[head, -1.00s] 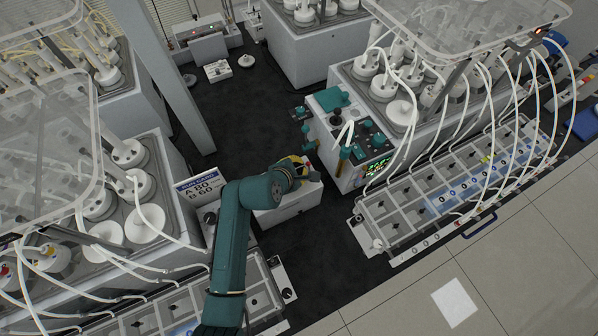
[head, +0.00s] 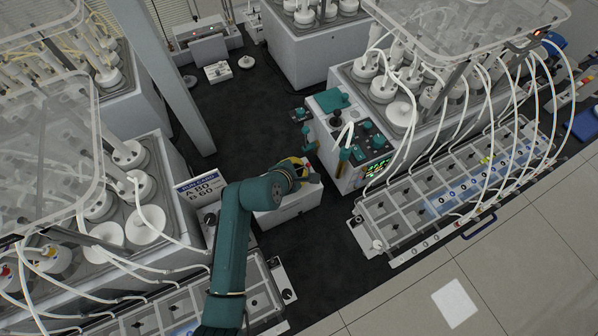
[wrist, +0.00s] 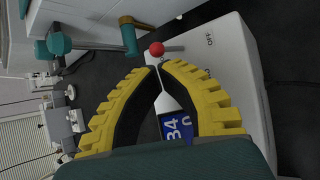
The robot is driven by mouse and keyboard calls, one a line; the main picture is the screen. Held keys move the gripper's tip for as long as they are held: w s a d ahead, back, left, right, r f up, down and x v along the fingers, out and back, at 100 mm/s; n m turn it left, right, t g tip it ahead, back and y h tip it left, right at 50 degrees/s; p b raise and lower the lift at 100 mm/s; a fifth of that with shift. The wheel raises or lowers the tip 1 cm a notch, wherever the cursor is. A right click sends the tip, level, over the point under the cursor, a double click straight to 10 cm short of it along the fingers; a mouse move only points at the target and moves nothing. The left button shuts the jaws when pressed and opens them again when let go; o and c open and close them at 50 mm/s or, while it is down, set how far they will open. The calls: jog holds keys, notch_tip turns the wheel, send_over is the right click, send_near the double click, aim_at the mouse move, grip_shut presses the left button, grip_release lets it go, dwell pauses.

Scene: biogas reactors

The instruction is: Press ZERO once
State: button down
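A white box (head: 283,215) stands on the dark floor in the head view, below my gripper (head: 303,163). In the wrist view the white box (wrist: 222,75) has a dark "OFF" marking on its top. Another marking beside it is mostly covered by a finger, so I cannot read ZERO. My gripper (wrist: 158,67) has two yellow ribbed fingers with tips together or nearly so, and nothing is held between them. A blue display (wrist: 176,128) with white digits shows between the bowed fingers. I cannot tell whether the tips touch the box.
A red ball knob (wrist: 157,49) stands close ahead of the fingertips. A teal handle (wrist: 128,38) is beyond it. In the head view a control unit with teal parts (head: 345,130) stands right of the gripper, and a sign reading A 80, B 60 (head: 201,190) stands left.

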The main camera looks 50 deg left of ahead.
jog(key=shift+r+p, duration=0.85)
jog(key=shift+r, duration=0.1)
jog(key=shift+r, duration=0.1)
notch_tip(320, 180, up, 5)
jog(key=p, duration=0.5)
jog(key=shift+p, duration=0.3)
